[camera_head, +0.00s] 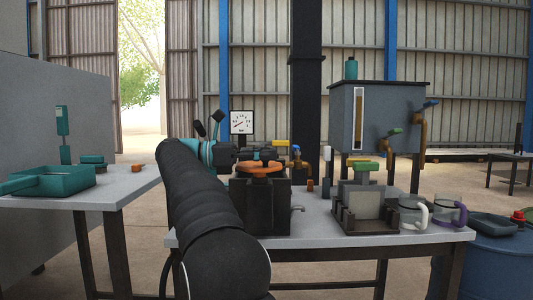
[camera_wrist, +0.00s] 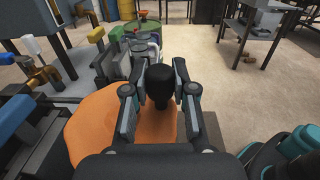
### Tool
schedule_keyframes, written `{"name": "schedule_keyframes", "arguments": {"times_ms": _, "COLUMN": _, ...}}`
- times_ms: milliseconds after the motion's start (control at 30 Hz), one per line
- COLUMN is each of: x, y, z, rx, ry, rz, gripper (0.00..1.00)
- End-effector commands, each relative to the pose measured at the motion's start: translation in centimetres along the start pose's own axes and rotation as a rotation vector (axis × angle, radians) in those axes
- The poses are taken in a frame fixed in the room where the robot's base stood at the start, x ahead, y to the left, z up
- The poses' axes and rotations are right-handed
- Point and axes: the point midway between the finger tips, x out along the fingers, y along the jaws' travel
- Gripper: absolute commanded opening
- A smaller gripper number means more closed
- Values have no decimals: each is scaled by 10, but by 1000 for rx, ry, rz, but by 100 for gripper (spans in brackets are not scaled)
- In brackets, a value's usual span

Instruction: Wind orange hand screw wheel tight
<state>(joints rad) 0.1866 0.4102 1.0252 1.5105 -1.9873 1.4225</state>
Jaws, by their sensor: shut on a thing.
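The orange hand screw wheel (camera_head: 260,168) sits flat on top of a dark press block (camera_head: 262,205) near the middle of the table in the head view. In the wrist view the orange wheel (camera_wrist: 92,125) fills the lower left, partly hidden by my gripper. A black upright knob (camera_wrist: 160,88) stands on the wheel. My gripper (camera_wrist: 161,78) has one finger on each side of this knob and is shut on it. In the head view my gripper is small and dark just above the wheel, and its fingertips are hard to make out.
A second press with a green handle (camera_head: 366,166) and two mugs (camera_head: 413,214) stand to the right on the same table (camera_head: 310,232). A grey tank (camera_head: 375,115) with pipes is behind. A teal tray (camera_head: 65,181) lies on the left table. My arm hides part of the table.

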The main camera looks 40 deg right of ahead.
Motion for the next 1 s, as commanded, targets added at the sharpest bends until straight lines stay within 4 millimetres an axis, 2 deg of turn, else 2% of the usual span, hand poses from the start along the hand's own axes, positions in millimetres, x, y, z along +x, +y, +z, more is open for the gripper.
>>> {"name": "schedule_keyframes", "arguments": {"times_ms": 400, "x": 0, "y": 0, "z": 1, "rx": 1, "ry": -1, "rz": -6, "gripper": 0}}
{"name": "schedule_keyframes", "arguments": {"times_ms": 433, "x": 0, "y": 0, "z": 1, "rx": 1, "ry": -1, "rz": -6, "gripper": 31}}
{"name": "schedule_keyframes", "arguments": {"times_ms": 500, "x": 0, "y": 0, "z": 1, "rx": 1, "ry": -1, "rz": -6, "gripper": 48}}
{"name": "schedule_keyframes", "arguments": {"times_ms": 533, "x": 0, "y": 0, "z": 1, "rx": 1, "ry": -1, "rz": -6, "gripper": 52}}
{"name": "schedule_keyframes", "arguments": {"times_ms": 833, "x": 0, "y": 0, "z": 1, "rx": 1, "ry": 0, "rz": -5, "gripper": 52}}
{"name": "schedule_keyframes", "arguments": {"times_ms": 1000, "x": 0, "y": 0, "z": 11, "rx": 3, "ry": 1, "rz": -5, "gripper": 52}}
